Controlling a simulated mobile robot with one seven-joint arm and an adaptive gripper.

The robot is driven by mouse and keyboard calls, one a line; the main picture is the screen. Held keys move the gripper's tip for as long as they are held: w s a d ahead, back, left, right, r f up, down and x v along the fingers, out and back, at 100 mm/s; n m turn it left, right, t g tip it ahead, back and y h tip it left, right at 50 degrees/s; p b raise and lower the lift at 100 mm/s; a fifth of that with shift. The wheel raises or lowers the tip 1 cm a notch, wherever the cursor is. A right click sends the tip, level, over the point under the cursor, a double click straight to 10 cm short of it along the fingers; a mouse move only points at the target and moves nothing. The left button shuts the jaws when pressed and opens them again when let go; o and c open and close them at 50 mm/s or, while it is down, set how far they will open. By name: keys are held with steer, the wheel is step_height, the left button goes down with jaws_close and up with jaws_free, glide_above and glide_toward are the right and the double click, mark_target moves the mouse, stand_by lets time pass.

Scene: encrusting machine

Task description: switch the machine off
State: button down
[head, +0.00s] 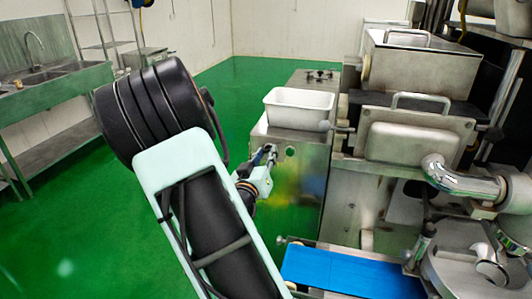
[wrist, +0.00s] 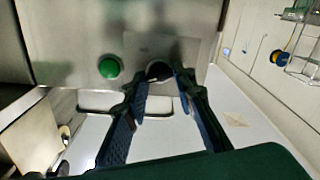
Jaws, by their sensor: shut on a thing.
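The machine's steel cabinet (head: 298,185) stands in the middle of the head view. My gripper (head: 268,153) is at its left side face, near a small control panel. In the wrist view the panel (wrist: 150,45) carries a round green button (wrist: 109,67) and, to its right, a dark round rotary switch (wrist: 158,70). The fingertips of my gripper (wrist: 160,82) are on either side of this switch and shut on it. The green button lies outside the fingers. The switch's exact turn position is hard to make out.
A white tub (head: 298,108) sits on the cabinet. Steel machinery (head: 410,143) and a blue conveyor belt (head: 350,275) are at the right. A steel sink bench (head: 50,90) stands at the left. The green floor between is clear.

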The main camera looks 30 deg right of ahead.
steer(key=shift+n+p, duration=0.7)
steer(key=shift+n, duration=1.2)
steer(key=c, duration=1.6)
jaws_free()
steer(key=v, duration=0.7)
steer(key=shift+s+a, duration=0.2)
steer(key=shift+a, duration=0.05)
